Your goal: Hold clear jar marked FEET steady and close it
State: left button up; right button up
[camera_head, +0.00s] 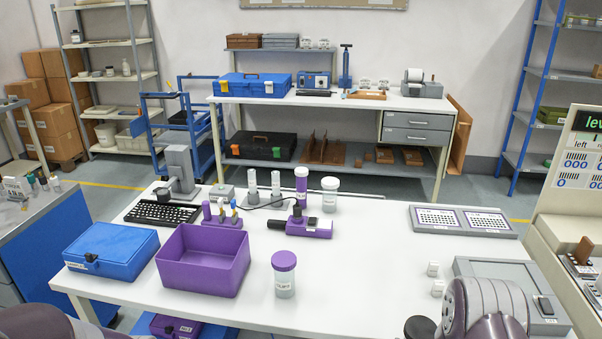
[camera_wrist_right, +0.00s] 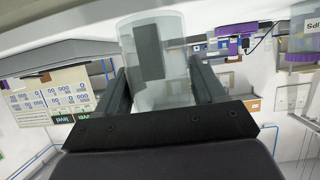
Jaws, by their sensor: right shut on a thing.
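My right gripper (camera_wrist_right: 165,95) is shut on a clear jar (camera_wrist_right: 170,80), with one dark finger on each side of it in the right wrist view. A dark rectangular label shows on the jar's wall; I cannot read any word on it. The jar's end toward the gripper is hidden behind the dark palm, and I see no lid on it. In the head view this gripper and jar do not show clearly. A purple-lidded clear jar (camera_head: 284,280) stands near the table's front edge; its label is too small to read. My left gripper is out of view.
A purple bin (camera_head: 203,260) and blue case (camera_head: 110,250) stand left of the purple-lidded jar. The white tabletop (camera_head: 375,265) is clear right of the front jar.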

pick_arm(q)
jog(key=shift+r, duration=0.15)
pick_arm(e)
jog(key=a+f+n+y, duration=0.3)
jog(key=a+f, duration=0.1)
jog(key=a, duration=0.7)
jog(key=shift+s+y, duration=0.2)
jog(key=shift+y, duration=0.1)
jog(key=s+a+n+g+y, duration=0.2)
jog(key=a+n+y, duration=0.6)
jog(key=a, duration=0.6)
jog(key=shift+a+g+y, duration=0.3)
jog(key=shift+g+y, duration=0.1)
grip_shut()
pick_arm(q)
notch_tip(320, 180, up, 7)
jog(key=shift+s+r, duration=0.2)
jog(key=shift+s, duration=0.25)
pick_arm(e)
jog(key=shift+w, duration=0.1)
